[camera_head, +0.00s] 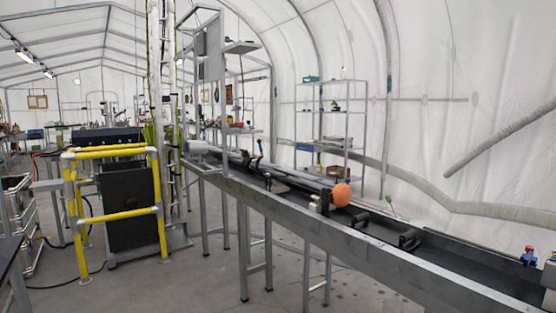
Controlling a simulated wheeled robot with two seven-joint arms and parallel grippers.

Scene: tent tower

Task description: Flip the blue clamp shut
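A small blue object with a red part (528,257) sits at the far right, at the right end of the long grey trough. It may be the blue clamp, but it is too small to tell whether it is open or shut. Another dark upright piece (260,148) with a hint of blue stands farther back along the trough, also too small to read. Neither of my grippers is in view.
The long metal trough (400,268) on legs runs from the middle to the lower right. It holds dark pipes and an orange ball (341,194). A yellow railing (115,217) stands left, shelves (330,145) behind. Grey floor (170,290) lies open in front.

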